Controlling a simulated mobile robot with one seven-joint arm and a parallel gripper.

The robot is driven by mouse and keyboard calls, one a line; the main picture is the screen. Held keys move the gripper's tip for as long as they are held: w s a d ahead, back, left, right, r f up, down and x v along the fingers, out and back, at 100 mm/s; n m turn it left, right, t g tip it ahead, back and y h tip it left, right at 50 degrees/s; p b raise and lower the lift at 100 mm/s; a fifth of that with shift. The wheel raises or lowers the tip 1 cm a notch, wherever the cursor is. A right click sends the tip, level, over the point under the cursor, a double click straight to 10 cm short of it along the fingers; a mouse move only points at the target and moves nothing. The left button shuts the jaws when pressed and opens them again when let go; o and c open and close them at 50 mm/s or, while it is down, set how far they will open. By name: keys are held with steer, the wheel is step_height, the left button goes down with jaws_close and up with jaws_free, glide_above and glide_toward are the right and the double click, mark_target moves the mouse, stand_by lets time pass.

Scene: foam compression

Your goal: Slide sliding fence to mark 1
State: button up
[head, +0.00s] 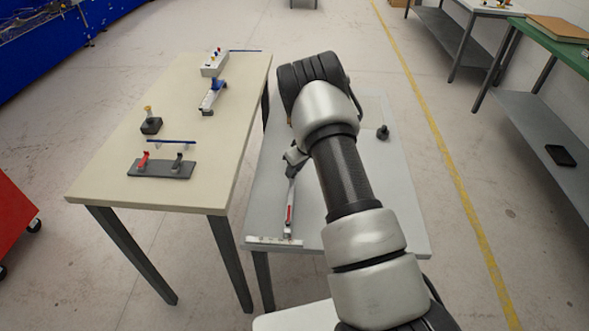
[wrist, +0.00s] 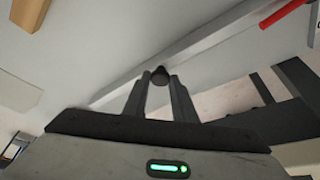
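The sliding fence is a long pale grey bar (wrist: 215,42) with a red part at one end. In the head view its red-marked end (head: 290,213) lies near the front left of the grey table, by a pale scale strip (head: 272,241). The marks are too small to read. A dark round knob (wrist: 160,76) stands at the bar's edge in the wrist view. My gripper (wrist: 160,82) has its two fingers on either side of this knob, very close to it. I cannot tell whether they press on it. In the head view my arm partly hides the fence.
The grey table (head: 400,215) has a small black knob-like piece (head: 383,132) at its right. A cream table (head: 110,185) on the left holds a clamp base (head: 160,170), a dark block (head: 151,125) and a white box (head: 214,65). The grey table's right side is mostly clear.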

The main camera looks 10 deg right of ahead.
jaws_close()
steer(key=shift+w+a+f+b, duration=0.1)
steer(key=shift+a+b, duration=0.15)
steer(key=shift+b, duration=0.05)
steer(key=a+b, duration=0.1)
steer(key=a, duration=0.1)
steer(key=w+a+b, duration=0.1)
steer(key=a, duration=0.1)
steer(key=shift+w+a+b, duration=0.2)
steer(key=shift+b, duration=0.2)
steer(key=shift+w+a, duration=0.1)
steer(key=shift+a, duration=0.35)
steer(key=o, duration=0.9)
jaws_free()
steer(key=shift+d+r, duration=0.1)
steer(key=shift+r, duration=0.1)
steer(key=v, duration=1.7)
steer(key=shift+r, duration=0.15)
